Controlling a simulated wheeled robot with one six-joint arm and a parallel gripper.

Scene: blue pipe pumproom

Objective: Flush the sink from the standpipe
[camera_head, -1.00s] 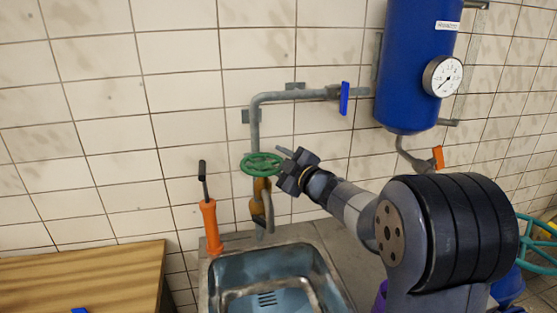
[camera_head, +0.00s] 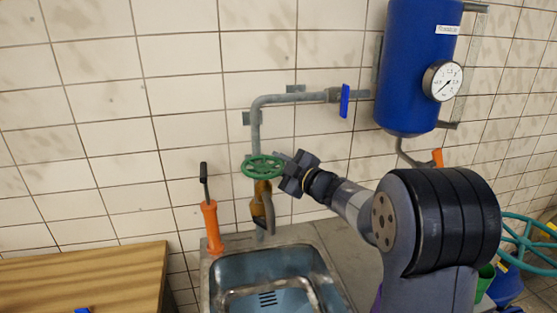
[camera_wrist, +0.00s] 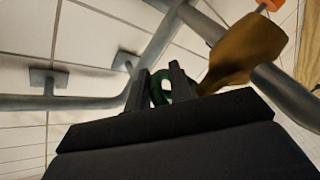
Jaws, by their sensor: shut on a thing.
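The green handwheel (camera_head: 262,167) sits on the standpipe (camera_head: 256,125) above the sink (camera_head: 270,272). My gripper (camera_head: 282,165) is at the wheel's right edge, shut on its rim. In the wrist view, a green piece of the handwheel (camera_wrist: 160,88) shows between the two dark fingers of my gripper (camera_wrist: 158,85). The brown brass valve body (camera_head: 261,200) is below the wheel, with a grey curved spout (camera_head: 269,215) beside it. Most of the wheel is hidden in the wrist view. I cannot see any water flowing.
A blue lever (camera_head: 345,100) is on the horizontal pipe leading to the blue tank (camera_head: 417,60) with a gauge (camera_head: 443,81). A wooden table (camera_head: 85,278) is at lower left, a teal wheel (camera_head: 530,243) at right.

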